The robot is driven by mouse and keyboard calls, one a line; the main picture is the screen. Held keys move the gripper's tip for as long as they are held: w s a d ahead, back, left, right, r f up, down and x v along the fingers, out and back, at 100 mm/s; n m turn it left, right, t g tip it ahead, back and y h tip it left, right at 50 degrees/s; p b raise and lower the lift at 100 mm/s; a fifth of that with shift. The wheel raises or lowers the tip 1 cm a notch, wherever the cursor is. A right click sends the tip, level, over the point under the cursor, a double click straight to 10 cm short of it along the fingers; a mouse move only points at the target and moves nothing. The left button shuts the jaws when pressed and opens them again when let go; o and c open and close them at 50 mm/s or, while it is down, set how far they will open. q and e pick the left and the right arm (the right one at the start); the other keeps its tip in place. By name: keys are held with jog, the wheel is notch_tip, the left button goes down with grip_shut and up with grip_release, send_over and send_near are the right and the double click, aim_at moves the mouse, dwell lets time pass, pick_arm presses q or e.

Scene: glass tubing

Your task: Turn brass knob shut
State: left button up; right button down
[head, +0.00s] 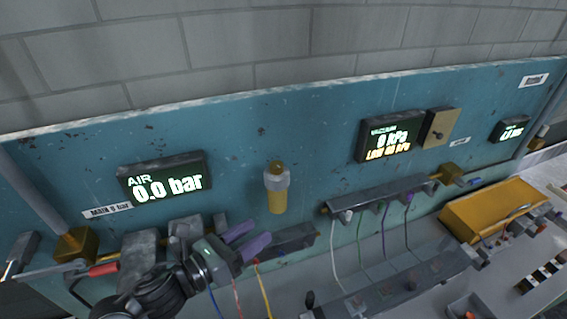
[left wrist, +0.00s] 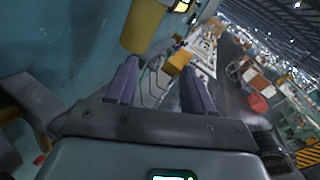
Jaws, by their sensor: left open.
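A yellow, brass-coloured cylinder (head: 277,198) with a pale collar and a small brass top stands upright on the teal panel. Which brass part is the knob I cannot tell for certain. My left gripper (head: 258,231) is open, its two purple fingers apart, just below and to the left of this cylinder. In the left wrist view, the fingers (left wrist: 160,80) have nothing gripped between them, and the yellow cylinder (left wrist: 142,27) shows beyond the left finger. Other brass fittings are a block at the left (head: 76,245) and one on the right rail (head: 452,173). My right gripper is not in view.
The AIR display (head: 165,180) reads 0.0 bar; the vacuum display (head: 389,137) reads 0 kPa. Coloured tubes hang from a dark manifold (head: 378,194). A red-handled lever (head: 103,268) lies beside my left arm. A yellow box (head: 492,215) stands at the right.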

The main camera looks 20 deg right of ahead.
pick_arm(q)
jog(key=w+r+m+b, duration=0.1)
jog(key=w+r+m, duration=0.15)
jog(key=r, duration=0.25)
jog(key=b, duration=0.1)
send_near(272, 168)
jog(key=shift+m+t, duration=0.25)
jog(key=shift+t, duration=0.05)
jog(key=p+x, duration=0.3)
jog(key=x, duration=0.6)
jog(key=shift+d, duration=0.25)
jog(key=shift+x, duration=0.95)
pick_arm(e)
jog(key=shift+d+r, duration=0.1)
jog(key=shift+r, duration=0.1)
pick_arm(q)
jog(key=shift+f, duration=0.1)
jog(key=shift+c, duration=0.2)
